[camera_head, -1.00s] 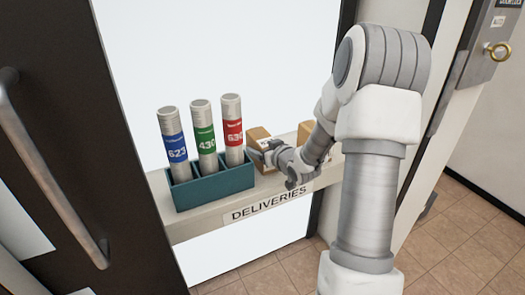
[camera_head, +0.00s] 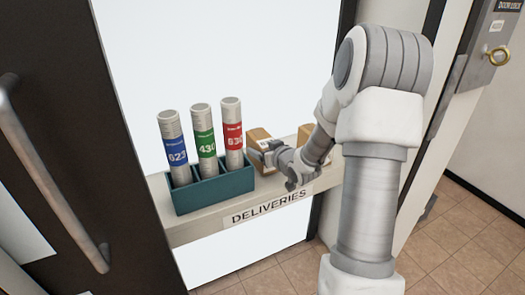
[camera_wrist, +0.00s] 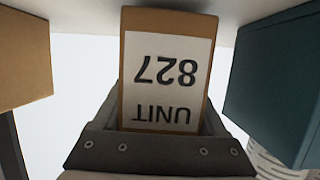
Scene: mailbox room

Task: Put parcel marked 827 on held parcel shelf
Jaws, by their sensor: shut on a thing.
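The parcel marked 827 is a small tan box with a white label. It stands on the deliveries shelf (camera_head: 195,222) in the head view (camera_head: 257,135), right of the teal rack. In the wrist view its label reads "UNIT 827" upside down (camera_wrist: 165,80), and the box lies between my jaws. My gripper (camera_head: 267,156) is shut on this parcel, with the jaws (camera_wrist: 160,140) along its near part. The held parcel shelf is not identifiable in these frames.
A teal rack (camera_head: 215,192) holding three labelled tubes (camera_head: 204,130) stands close left of the parcel. Another tan parcel (camera_head: 305,133) is on the right, partly behind my arm. A dark door with a long handle (camera_head: 45,165) is at left.

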